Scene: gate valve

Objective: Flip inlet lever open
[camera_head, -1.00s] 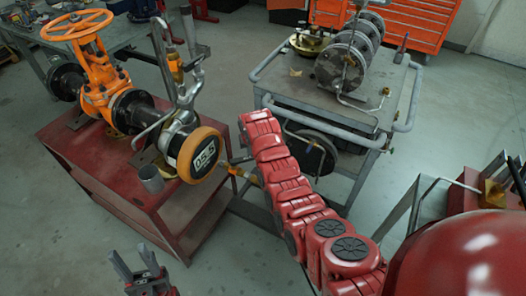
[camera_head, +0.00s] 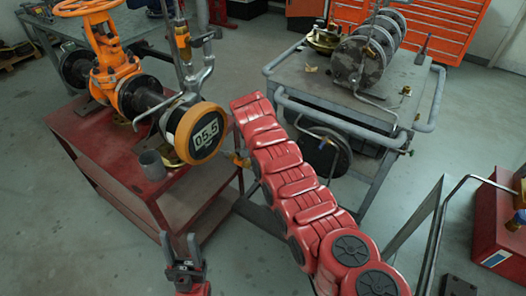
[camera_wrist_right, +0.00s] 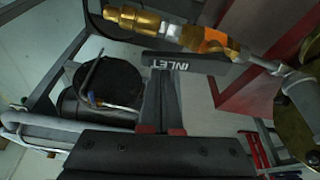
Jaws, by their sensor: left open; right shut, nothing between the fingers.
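The inlet lever (camera_wrist_right: 188,66) is a grey bar marked INLET. In the right wrist view it lies across the upper middle, beside a brass fitting with an orange band (camera_wrist_right: 205,40). My right gripper (camera_wrist_right: 159,82) is shut and empty, its fingertips at the lever's underside in the picture; I cannot tell whether they touch. In the head view my right arm hides this gripper, and I cannot make out the lever. My left gripper (camera_head: 180,250) is open and empty, low in front of the red cart (camera_head: 100,150).
A grey metal table (camera_head: 315,85) with flanged discs stands behind my right arm. A red box (camera_head: 500,235) is at the right. Floor is clear at lower left.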

